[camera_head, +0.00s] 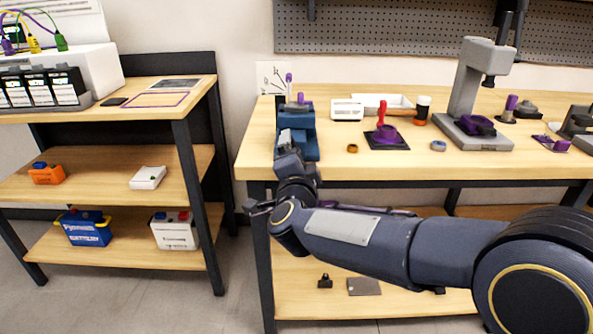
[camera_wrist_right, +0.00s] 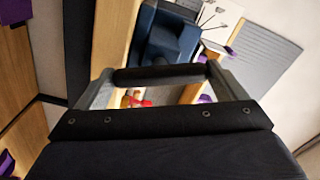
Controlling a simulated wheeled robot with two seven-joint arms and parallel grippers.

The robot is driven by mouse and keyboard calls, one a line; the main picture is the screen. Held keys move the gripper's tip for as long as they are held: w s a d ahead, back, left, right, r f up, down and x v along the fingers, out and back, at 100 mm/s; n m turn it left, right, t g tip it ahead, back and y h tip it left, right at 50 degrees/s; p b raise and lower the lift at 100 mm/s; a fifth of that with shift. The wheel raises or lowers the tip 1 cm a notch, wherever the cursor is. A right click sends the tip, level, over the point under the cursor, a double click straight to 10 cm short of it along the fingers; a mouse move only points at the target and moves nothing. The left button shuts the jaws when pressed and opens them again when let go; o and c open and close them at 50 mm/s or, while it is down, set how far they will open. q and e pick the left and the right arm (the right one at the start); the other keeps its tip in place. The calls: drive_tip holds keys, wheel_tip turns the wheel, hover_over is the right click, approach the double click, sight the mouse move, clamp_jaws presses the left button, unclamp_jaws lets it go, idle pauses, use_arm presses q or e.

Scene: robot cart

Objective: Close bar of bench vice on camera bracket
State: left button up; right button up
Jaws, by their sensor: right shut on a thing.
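The blue bench vice (camera_head: 296,122) stands at the left front corner of the workbench. A small purple piece (camera_head: 300,98), perhaps the camera bracket, shows at its top; whether the jaws touch it is too small to tell. My right gripper (camera_head: 289,155) is at the front of the vice. In the right wrist view, the black bar (camera_wrist_right: 160,75) lies crosswise between the fingers of my right gripper, which is shut on it. The blue vice body (camera_wrist_right: 165,40) is just beyond the bar. The arm hides the bar in the head view. My left gripper is not in view.
On the workbench (camera_head: 345,170) are a red-handled tool on a dark plate (camera_head: 386,138), a grey press (camera_head: 465,100), a white tray (camera_head: 385,101) and small rings. A shelf unit (camera_head: 150,95) stands at left, with a floor gap between. A pegboard (camera_head: 400,40) is behind.

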drive_tip(key=shift+f+m+b, duration=0.1)
drive_tip(key=shift+m+b, duration=2.6)
drive_tip(key=shift+m, duration=0.9)
drive_tip(key=o, duration=0.7)
drive_tip(key=s, duration=0.7)
drive_tip(key=shift+s+p, duration=0.4)
